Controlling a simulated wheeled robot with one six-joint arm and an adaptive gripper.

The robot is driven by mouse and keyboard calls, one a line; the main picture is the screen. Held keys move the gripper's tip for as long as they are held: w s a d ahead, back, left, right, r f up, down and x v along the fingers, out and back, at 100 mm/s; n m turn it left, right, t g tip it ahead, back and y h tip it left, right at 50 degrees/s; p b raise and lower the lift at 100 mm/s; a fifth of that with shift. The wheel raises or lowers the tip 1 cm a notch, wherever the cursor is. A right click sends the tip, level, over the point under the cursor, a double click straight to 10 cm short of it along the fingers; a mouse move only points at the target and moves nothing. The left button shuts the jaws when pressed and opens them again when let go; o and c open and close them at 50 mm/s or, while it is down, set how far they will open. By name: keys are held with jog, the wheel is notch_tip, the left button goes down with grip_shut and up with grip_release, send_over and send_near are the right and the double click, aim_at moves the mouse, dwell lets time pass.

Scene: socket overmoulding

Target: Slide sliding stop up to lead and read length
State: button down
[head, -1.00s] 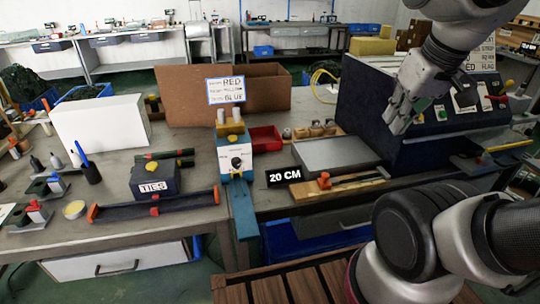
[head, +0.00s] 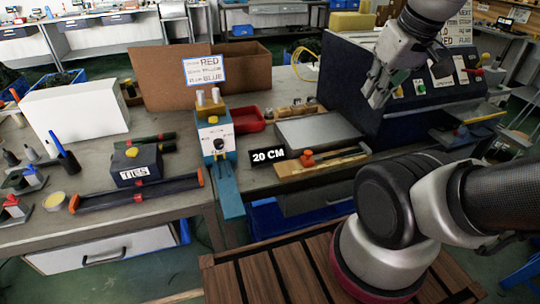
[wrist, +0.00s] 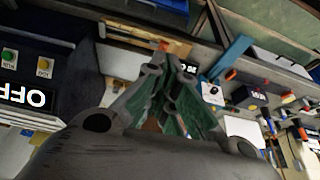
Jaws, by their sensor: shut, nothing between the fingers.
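The sliding stop (head: 307,158) is a small orange-red block on a pale wooden measuring board (head: 290,170) at the front of the bench. It sits toward the board's left end, beside a black sign (head: 268,155) reading 20 CM. A thin rail or slot runs along the board to its right. I cannot make out a separate lead on the board. My gripper (head: 376,98) is shut and empty, above and to the right of the board, in front of the dark blue machine. Its green-padded fingers (wrist: 172,95) also show in the wrist view.
A grey flat plate (head: 318,131) lies behind the board. A blue and white dial device (head: 217,145) stands left of the sign. The dark blue machine (head: 345,75) with buttons stands to the right. A TIES box (head: 137,165) and a long dark bar (head: 135,194) lie at the left.

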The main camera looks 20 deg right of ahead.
jog(key=m+g+y, duration=0.3)
jog(key=m+y, duration=0.5)
jog(key=m, duration=1.2)
send_near(313, 159)
jog(key=x, duration=0.5)
jog(key=shift+w+f, duration=0.1)
jog(key=shift+w, duration=0.05)
jog(key=a, duration=0.8)
jog(key=shift+a, duration=0.35)
